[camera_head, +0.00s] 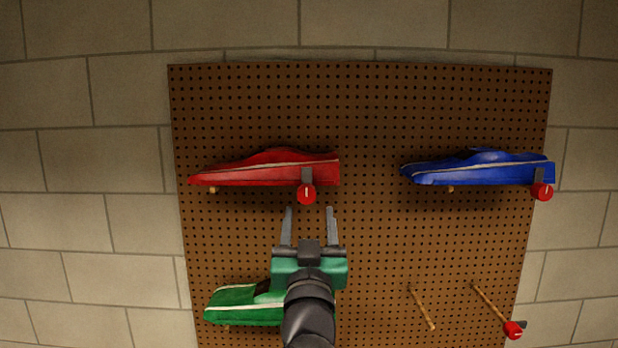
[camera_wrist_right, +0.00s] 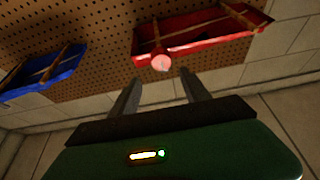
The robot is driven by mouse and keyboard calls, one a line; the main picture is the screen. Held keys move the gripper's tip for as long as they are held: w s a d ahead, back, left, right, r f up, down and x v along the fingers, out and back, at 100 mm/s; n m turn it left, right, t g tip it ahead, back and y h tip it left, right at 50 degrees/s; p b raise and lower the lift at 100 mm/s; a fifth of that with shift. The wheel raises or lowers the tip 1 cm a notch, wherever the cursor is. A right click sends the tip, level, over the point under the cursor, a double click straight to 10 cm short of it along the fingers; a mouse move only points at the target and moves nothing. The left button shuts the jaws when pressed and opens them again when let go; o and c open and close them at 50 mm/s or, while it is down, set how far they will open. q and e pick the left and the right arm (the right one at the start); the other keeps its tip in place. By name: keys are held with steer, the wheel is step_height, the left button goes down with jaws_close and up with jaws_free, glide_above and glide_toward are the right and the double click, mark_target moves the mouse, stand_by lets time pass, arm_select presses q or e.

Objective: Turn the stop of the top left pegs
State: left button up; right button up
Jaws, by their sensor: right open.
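A red car body (camera_head: 265,169) rests on pegs at the top left of the pegboard in the head view. The top left stop is a round red knob (camera_head: 306,194) with a white mark, at the right end of the red car, with a dark tab upright above it. My right gripper (camera_head: 310,212) is open and empty just below this knob, its fingertips pointing up to either side of it. The right wrist view shows the knob (camera_wrist_right: 161,63) beyond and between the open fingers (camera_wrist_right: 157,88), apart from them. My left gripper is not in view.
A blue car (camera_head: 480,168) hangs at the top right with its own red stop (camera_head: 541,192). A green car (camera_head: 243,305) is at the lower left, partly hidden by my right arm. Bare pegs (camera_head: 422,308) and another red stop (camera_head: 514,330) stick out at the lower right of the pegboard (camera_head: 370,110).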

mark_target(306, 194)
steer(key=p+x, duration=0.1)
steer(key=x, duration=0.2)
steer(key=f+p+x, duration=0.1)
steer(key=x, duration=0.2)
steer(key=a+p+x, duration=0.1)
steer(key=x, duration=0.2)
steer(key=shift+w+f, duration=0.15)
steer(key=shift+w, duration=0.2)
steer(key=shift+a, duration=0.1)
steer(key=shift+s+r, duration=0.2)
steer(key=shift+r, duration=0.05)
steer(key=shift+s+d, duration=0.25)
steer(key=shift+d, duration=0.05)
steer(key=shift+w+d+f, duration=0.15)
steer(key=shift+w, duration=0.3)
steer(key=c, duration=0.6)
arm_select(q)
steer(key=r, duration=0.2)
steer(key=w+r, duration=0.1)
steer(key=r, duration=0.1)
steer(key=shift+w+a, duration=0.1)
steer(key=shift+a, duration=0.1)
arm_select(e)
steer(key=shift+a, duration=0.2)
jaws_close()
